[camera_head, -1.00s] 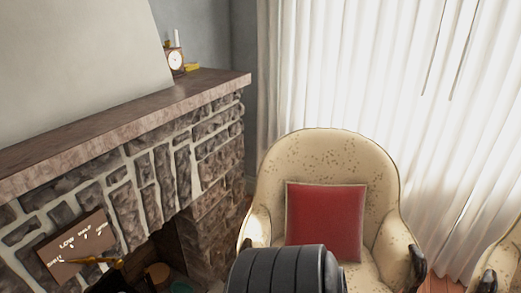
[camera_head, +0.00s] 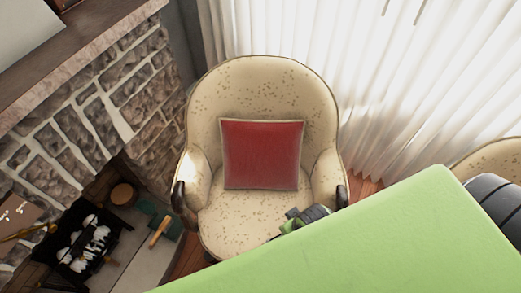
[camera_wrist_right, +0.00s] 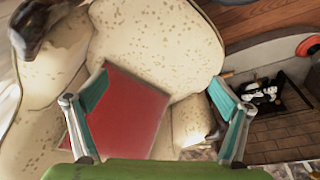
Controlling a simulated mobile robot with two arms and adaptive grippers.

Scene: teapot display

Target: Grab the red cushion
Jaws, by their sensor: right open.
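The red cushion (camera_head: 262,153) leans upright against the backrest of a cream speckled armchair (camera_head: 270,85). My right gripper (camera_head: 305,218) is small and partly hidden by my green arm in the head view, over the front right of the seat. In the right wrist view, the gripper (camera_wrist_right: 160,78) has its two teal-padded fingers spread wide and empty. The cushion (camera_wrist_right: 130,115) shows tilted between them, nearer the left finger, which overlaps its edge. I cannot tell the remaining distance to it. My left gripper is not in view.
The chair's armrests (camera_head: 328,178) flank the cushion. A stone fireplace (camera_head: 110,95) with a dark grate (camera_head: 90,245) stands at left. White curtains (camera_head: 420,90) hang behind, and a second chair (camera_head: 490,155) is at right. My green arm covers the lower right.

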